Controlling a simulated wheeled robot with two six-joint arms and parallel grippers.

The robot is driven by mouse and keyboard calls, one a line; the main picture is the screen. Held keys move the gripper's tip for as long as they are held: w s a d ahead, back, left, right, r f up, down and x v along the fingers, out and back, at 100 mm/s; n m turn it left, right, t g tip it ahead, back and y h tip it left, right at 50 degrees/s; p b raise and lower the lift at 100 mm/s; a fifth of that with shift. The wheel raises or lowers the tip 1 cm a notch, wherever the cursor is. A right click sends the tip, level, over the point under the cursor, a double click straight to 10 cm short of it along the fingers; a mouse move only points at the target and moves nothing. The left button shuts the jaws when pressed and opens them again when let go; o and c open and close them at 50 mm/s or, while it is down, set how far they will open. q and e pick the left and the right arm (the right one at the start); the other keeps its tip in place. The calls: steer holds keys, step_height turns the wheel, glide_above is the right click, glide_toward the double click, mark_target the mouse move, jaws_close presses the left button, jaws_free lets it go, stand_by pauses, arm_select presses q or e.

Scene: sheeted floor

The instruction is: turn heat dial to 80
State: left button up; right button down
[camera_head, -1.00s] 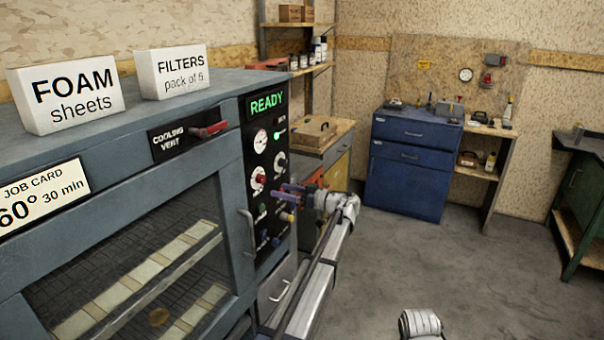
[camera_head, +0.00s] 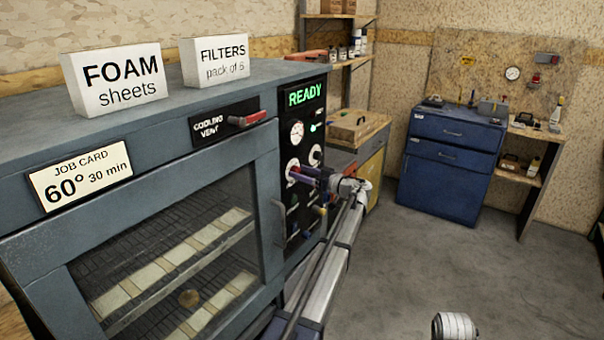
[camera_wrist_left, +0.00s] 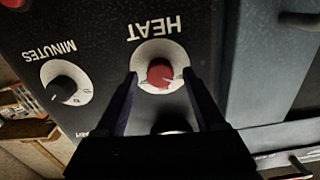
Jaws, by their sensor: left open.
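The heat dial (camera_head: 291,164) is on the black control panel at the right end of the grey oven. In the left wrist view it is a red knob (camera_wrist_left: 160,73) on a round white scale under the upside-down word HEAT. Its scale numbers are too small to read. My left gripper (camera_head: 297,172) is at the panel, right at the dial. In the wrist view its two open fingers (camera_wrist_left: 160,82) stand on either side of the knob's lower part, with gaps beside it.
The minutes dial (camera_wrist_left: 65,88), a black knob, sits beside the heat dial. The panel display (camera_head: 306,94) reads READY. The job card (camera_head: 80,175) reads 60° 30 min. The oven door handle (camera_head: 280,220) is close to my left arm. Open floor lies to the right.

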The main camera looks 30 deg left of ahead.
arm_select(q)
steer(key=shift+c, duration=0.3)
jaws_close()
stand_by(0.3)
